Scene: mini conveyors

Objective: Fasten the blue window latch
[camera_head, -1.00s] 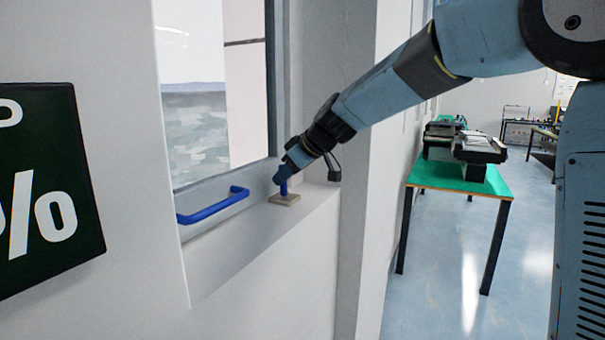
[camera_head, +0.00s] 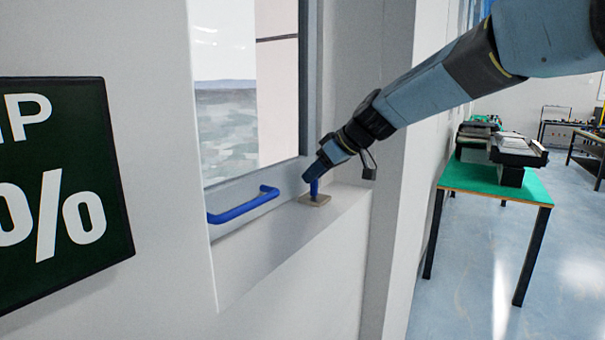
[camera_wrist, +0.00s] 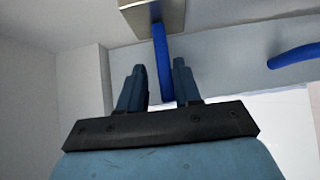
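The blue window latch (camera_head: 314,188) is a short upright lever on a beige square plate (camera_head: 319,201). The plate sits on the sill by the window's lower right corner. In the wrist view the blue lever (camera_wrist: 162,55) runs down from its plate (camera_wrist: 172,18) into the space between my two fingers. My gripper (camera_wrist: 160,72) is open, with a visible gap on each side of the lever. In the head view my gripper (camera_head: 314,174) is at the lever's top and partly hides it.
A blue bar handle (camera_head: 243,206) is on the window frame, left of the latch; it also shows in the wrist view (camera_wrist: 294,54). A wall corner stands close to the right of my gripper. A green-topped table (camera_head: 490,180) with equipment stands farther right. A dark sign (camera_head: 60,190) hangs left.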

